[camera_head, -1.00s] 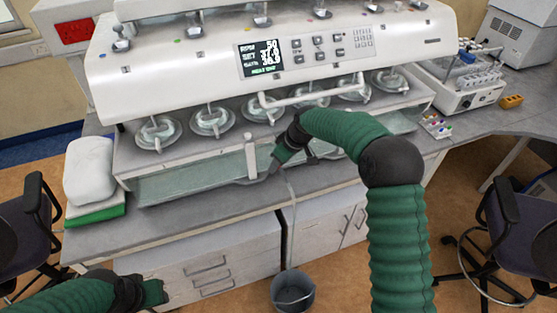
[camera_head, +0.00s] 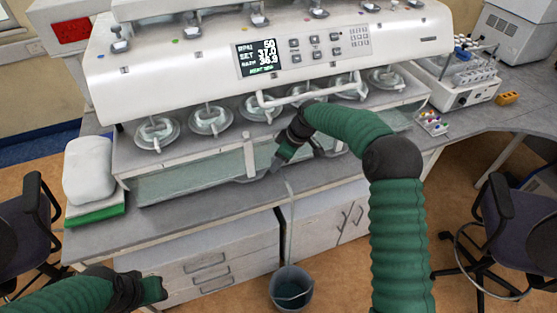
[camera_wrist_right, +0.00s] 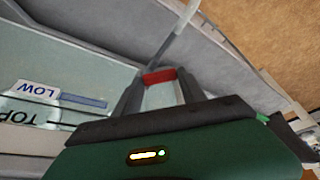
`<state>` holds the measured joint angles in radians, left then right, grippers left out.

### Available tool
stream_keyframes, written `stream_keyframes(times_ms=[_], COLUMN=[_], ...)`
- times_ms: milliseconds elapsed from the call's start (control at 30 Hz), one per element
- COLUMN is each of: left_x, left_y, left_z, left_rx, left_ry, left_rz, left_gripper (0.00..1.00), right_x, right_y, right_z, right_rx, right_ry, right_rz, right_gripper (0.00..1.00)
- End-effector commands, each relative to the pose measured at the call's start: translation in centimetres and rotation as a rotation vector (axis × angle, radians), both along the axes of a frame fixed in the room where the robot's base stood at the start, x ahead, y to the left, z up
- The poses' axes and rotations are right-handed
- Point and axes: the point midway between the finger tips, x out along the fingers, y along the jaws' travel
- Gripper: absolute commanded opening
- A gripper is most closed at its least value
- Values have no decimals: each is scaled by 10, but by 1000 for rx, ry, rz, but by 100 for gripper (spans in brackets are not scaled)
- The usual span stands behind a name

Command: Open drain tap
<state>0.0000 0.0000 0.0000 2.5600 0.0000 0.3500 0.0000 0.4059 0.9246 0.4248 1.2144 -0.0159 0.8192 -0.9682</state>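The red handle of the drain tap (camera_wrist_right: 159,77) shows in the right wrist view, below the water bath's front edge. My right gripper (camera_wrist_right: 160,84) has one finger on each side of the handle, and the handle fills the gap between them. In the head view my right gripper (camera_head: 276,163) is at the bath's lower front edge, and the handle is too small to make out there. A pale drain tube (camera_head: 290,215) hangs from there to a grey bucket (camera_head: 277,296) on the floor. Bluish liquid shows inside the bucket. My left gripper (camera_head: 156,290) is low at left, away from the bath.
The water bath (camera_head: 195,182) stands on the grey bench (camera_head: 110,233), with several glass vessels above it. A white container (camera_head: 88,170) is at its left on a green pad. Drawers (camera_head: 205,270) are below. Chairs stand at both sides.

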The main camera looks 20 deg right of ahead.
Motion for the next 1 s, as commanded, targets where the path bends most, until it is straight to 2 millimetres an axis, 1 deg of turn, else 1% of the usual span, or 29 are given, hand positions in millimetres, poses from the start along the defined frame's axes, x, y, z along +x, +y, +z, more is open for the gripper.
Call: stream_keyframes(times_ms=[33,133,167,433,567,667,900,1000], left_x=[0,0,0,0,0,0,0,0], left_y=[0,0,0,0,0,0,0,0], left_z=[1,1,1,0,-3,-7,-15,-17], left_rx=[0,0,0,0,0,0,0,0], left_ry=[0,0,0,0,0,0,0,0], left_rz=[0,0,0,0,0,0,0,0], left_gripper=[36,36,36,36,36,36,36,36], right_x=[4,3,3,2,-1,-6,-25,-32], right_y=[-3,-3,-2,-1,-5,-11,-31,-39], right_z=[5,4,4,1,10,30,95,120], right_rx=[-4,-3,-3,-2,-2,-3,-4,-2], right_ry=[-14,-10,-9,-3,-4,-7,-8,-8], right_rz=[-5,-5,-5,-2,-3,-3,-3,-5], right_gripper=[54,67,69,69,69,69,69,69])
